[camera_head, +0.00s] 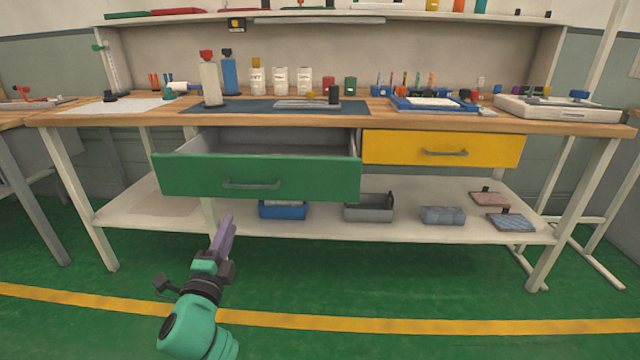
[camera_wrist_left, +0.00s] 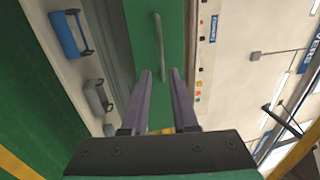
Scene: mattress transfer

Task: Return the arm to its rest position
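My left gripper (camera_head: 228,232) is in front of and below the open green drawer (camera_head: 300,178), apart from it in the head view. In the left wrist view the two purple fingers (camera_wrist_left: 160,84) stand apart with nothing between them. The drawer's grey handle (camera_wrist_left: 159,42) shows beyond the fingertips, and it also shows in the head view (camera_head: 251,184). The drawer is pulled out from the workbench and what shows of its inside looks empty. My right gripper is in neither view.
A yellow drawer (camera_head: 400,149) beside it is shut. The worktop (camera_head: 420,120) carries bottles, jars and trays. The green floor in front is clear.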

